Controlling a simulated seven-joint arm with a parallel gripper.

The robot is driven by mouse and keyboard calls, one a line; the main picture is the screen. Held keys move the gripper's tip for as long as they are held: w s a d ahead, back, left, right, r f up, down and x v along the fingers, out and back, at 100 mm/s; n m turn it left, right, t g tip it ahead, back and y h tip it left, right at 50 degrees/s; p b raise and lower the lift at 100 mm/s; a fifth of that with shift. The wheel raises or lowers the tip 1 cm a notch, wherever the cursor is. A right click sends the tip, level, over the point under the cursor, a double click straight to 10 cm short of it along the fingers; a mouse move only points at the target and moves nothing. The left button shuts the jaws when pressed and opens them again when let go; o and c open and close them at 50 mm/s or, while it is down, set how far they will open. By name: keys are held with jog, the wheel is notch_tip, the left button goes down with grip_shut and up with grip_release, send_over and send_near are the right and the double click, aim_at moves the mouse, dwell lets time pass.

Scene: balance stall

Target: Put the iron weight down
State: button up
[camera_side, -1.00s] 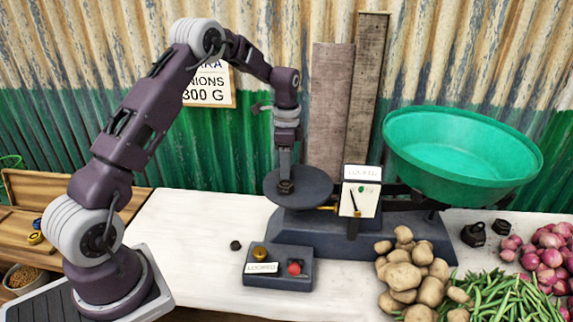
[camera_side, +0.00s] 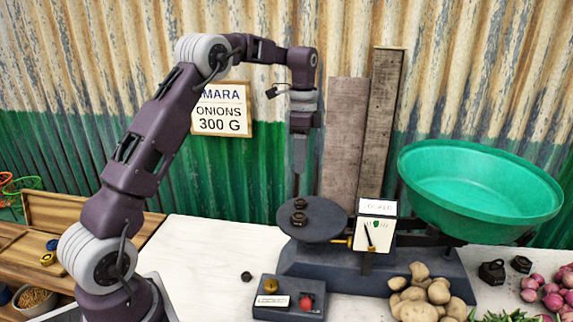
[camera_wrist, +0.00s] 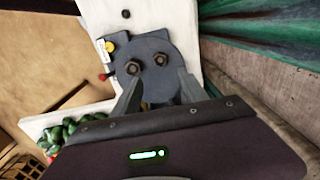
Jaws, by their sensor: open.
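Two dark iron weights rest on the round dark plate (camera_side: 325,232) of the balance: a rear one (camera_side: 299,203) and a front one (camera_side: 299,219). In the wrist view, both weights (camera_wrist: 133,67) (camera_wrist: 160,59) sit apart on the plate (camera_wrist: 150,88), and nothing is held. My gripper (camera_side: 297,188) is open and empty, pointing down just above the rear weight. Its two fingers also show in the wrist view (camera_wrist: 158,88). Which of the two weights was handled last, I cannot tell.
The green pan (camera_side: 480,190) is on the balance's right. A control box (camera_side: 288,298) with a brass knob and red button stands in front, with a small dark weight (camera_side: 246,276) at its left. Potatoes (camera_side: 420,292), onions (camera_side: 550,292) and two dark weights (camera_side: 491,272) (camera_side: 521,264) lie at right.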

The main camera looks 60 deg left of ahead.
jog(key=s+d+r+n+t, duration=0.3)
jog(key=s+d+r+n, duration=0.1)
jog(key=s+d+r, duration=0.85)
jog(key=s+d+f+n+t, duration=0.1)
jog(key=s+d+f+n, duration=0.1)
jog(key=s, duration=0.8)
jog(key=s+d+f+n+t, duration=0.1)
jog(key=s+d+f+n, duration=0.2)
jog(key=s, duration=0.7)
jog(key=shift+d+f+t, duration=0.2)
jog(key=shift+d+t, duration=0.1)
jog(key=shift+w, duration=0.1)
